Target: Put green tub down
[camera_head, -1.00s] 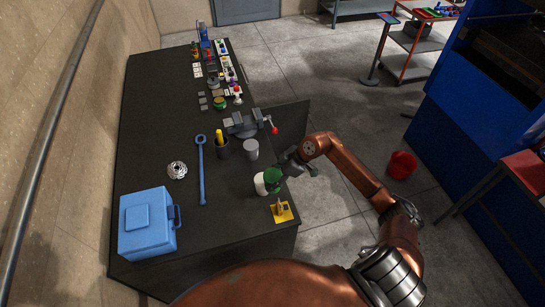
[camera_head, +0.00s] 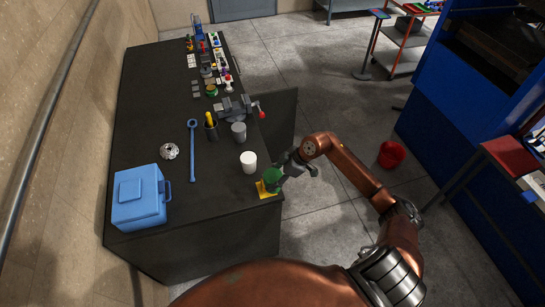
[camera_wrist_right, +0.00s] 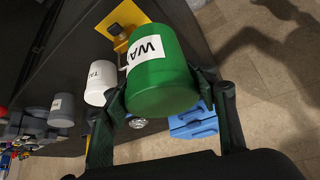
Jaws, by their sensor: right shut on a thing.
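The green tub (camera_wrist_right: 162,85) is held between the fingers of my right gripper (camera_wrist_right: 170,98), and a white label with dark letters shows on its side. In the head view the green tub (camera_head: 272,175) is at the bench's right edge, partly in front of a yellow piece (camera_head: 265,190). My right gripper (camera_head: 287,165) is shut on it from the right side. I cannot tell whether the tub touches the bench. A white tub (camera_head: 248,162) stands on the dark bench (camera_head: 225,225), just left of the green tub. My left gripper is not in view.
A grey tub (camera_head: 239,131), a pen holder (camera_head: 211,127) and a vise (camera_head: 236,108) stand farther back. A blue wrench (camera_head: 193,150), a silver disc (camera_head: 170,151) and a blue box (camera_head: 138,198) lie to the left. A red bucket (camera_head: 391,154) stands on the floor.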

